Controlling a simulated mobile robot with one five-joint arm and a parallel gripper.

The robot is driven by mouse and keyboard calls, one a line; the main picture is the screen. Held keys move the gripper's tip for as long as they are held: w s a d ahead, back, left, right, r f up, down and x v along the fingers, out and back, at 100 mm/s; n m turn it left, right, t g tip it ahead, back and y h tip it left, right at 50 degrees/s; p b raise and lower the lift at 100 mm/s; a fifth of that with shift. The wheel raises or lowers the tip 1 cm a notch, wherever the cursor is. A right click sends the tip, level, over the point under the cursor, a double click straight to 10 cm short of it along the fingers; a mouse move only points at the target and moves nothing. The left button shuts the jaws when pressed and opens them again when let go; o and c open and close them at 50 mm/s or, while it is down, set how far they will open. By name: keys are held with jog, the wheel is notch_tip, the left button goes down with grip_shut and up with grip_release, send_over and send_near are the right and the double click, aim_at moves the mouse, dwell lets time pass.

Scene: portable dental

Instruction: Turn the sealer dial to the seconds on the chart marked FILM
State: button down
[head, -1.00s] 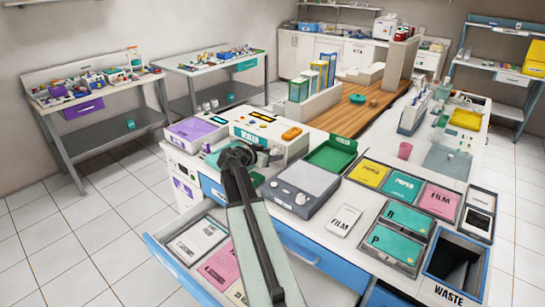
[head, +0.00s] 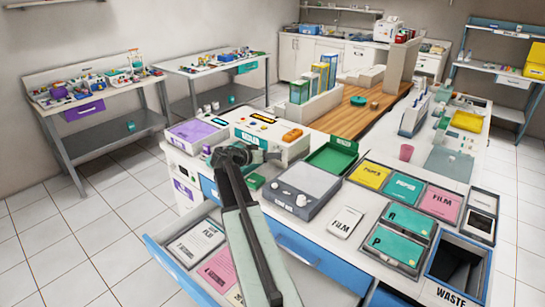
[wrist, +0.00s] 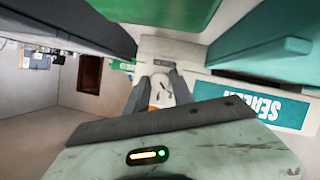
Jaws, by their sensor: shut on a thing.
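The sealer (head: 290,146) is a white box with a green SEALER label, lit displays and an orange part on top. It stands at the left of the counter in the head view. Its label (wrist: 265,110) shows upside down in the wrist view. My gripper (head: 240,154) is at the sealer's front face. In the wrist view my gripper (wrist: 162,92) is shut on a small pale knob, which looks like the sealer dial (wrist: 161,89). The dial's marks and setting cannot be read. A white card marked FILM (head: 345,221) lies on the counter; its small print is unreadable.
An open drawer (head: 158,256) with printed sheets is below my arm. Pouch trays (head: 404,217) and a WASTE bin (head: 459,262) are at right.

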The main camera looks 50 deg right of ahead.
jog(key=c, duration=1.1)
grip_release()
jog(key=shift+a, duration=0.1)
jog(key=p+v, duration=0.2)
jog(key=v, duration=0.5)
jog(key=shift+a+r+p, duration=0.15)
jog(key=shift+a+p, duration=0.2)
jog(key=shift+p, duration=0.05)
jog(key=shift+w, duration=0.1)
